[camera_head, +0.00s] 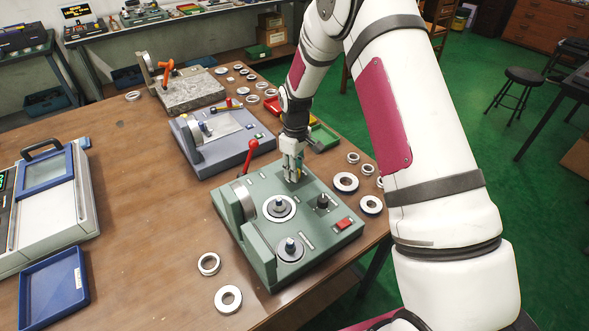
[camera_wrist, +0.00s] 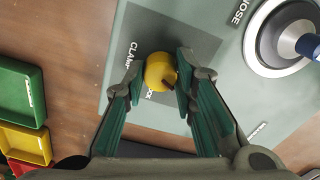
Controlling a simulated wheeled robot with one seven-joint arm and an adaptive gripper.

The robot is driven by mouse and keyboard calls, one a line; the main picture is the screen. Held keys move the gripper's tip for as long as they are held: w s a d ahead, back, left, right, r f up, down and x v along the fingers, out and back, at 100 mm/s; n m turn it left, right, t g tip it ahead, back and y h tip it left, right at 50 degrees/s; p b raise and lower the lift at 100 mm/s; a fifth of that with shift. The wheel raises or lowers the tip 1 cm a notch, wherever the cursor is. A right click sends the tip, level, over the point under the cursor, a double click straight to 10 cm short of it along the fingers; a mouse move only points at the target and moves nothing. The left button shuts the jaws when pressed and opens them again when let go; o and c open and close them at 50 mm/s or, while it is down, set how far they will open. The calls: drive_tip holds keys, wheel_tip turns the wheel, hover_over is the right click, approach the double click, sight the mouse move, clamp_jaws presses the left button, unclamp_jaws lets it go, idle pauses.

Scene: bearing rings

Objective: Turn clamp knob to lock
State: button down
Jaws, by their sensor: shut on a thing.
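The clamp knob (camera_wrist: 160,72) is yellow with a dark mark on its rim. It stands on a dark square patch of the green fixture (camera_head: 310,235), beside partly covered "CLAMP" lettering. My gripper (camera_wrist: 158,85) is shut on the knob, one finger on each side in the wrist view. In the head view my gripper (camera_head: 293,172) points down at the fixture's back edge, and its fingers mostly hide the knob. A metal ring (camera_head: 280,207) sits around a hub on the fixture and shows in part in the wrist view (camera_wrist: 285,38).
The fixture also carries a red-knobbed lever (camera_head: 250,157), a black knob (camera_head: 322,202) and a red switch (camera_head: 344,223). Loose rings (camera_head: 228,299) lie on the wooden table (camera_head: 150,235). A blue-grey device (camera_head: 222,140) stands behind. Green (camera_wrist: 20,92) and yellow bins (camera_wrist: 25,144) are nearby.

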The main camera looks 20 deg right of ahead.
drive_tip(key=m+b, duration=0.2)
drive_tip(key=m, duration=0.4)
drive_tip(key=m+b, duration=0.1)
drive_tip(key=m, duration=0.5)
drive_tip(key=shift+m, duration=0.4)
idle(0.3)
drive_tip(key=c, duration=1.3)
unclamp_jaws()
wheel_tip(320, 180, up, 12)
